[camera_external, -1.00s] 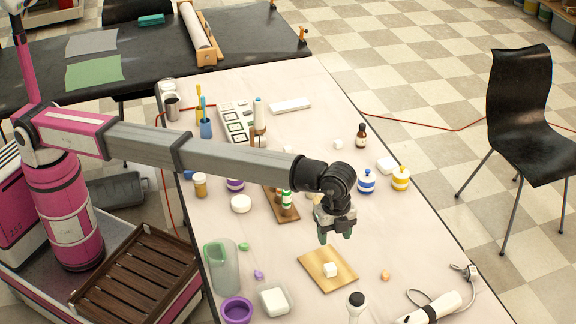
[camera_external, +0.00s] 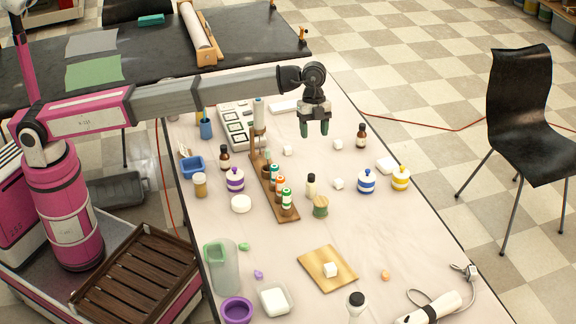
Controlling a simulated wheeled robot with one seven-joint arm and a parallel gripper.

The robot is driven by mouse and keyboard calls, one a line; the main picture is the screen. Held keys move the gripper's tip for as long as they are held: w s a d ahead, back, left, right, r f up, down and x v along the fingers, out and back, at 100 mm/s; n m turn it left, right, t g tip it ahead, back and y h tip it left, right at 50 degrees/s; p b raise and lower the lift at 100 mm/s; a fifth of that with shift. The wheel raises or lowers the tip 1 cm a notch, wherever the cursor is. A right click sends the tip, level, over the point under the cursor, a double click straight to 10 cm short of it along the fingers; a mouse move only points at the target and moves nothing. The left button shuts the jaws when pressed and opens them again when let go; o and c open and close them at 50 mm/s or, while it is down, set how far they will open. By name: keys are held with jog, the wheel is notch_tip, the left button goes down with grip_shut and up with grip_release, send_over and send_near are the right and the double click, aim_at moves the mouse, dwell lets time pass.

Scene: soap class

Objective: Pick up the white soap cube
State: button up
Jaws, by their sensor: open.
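My gripper (camera_external: 314,129) is open and empty, pointing down above the far part of the table. Another white cube (camera_external: 287,150) lies to the left of my gripper.
A wooden rack with small bottles (camera_external: 266,187) stands left of centre. A glass vase (camera_external: 223,270) and a white dish (camera_external: 275,299) are at the front left.

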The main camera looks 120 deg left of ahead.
jog(key=s+a+t, duration=0.2)
jog(key=s+a, duration=1.2)
jog(key=s, duration=0.4)
jog(key=h, duration=0.1)
send_near(287, 147)
jog(key=x, duration=0.9)
jog(key=shift+w+d+f, duration=0.15)
jog(key=shift+w+f, duration=0.1)
jog(key=c, duration=1)
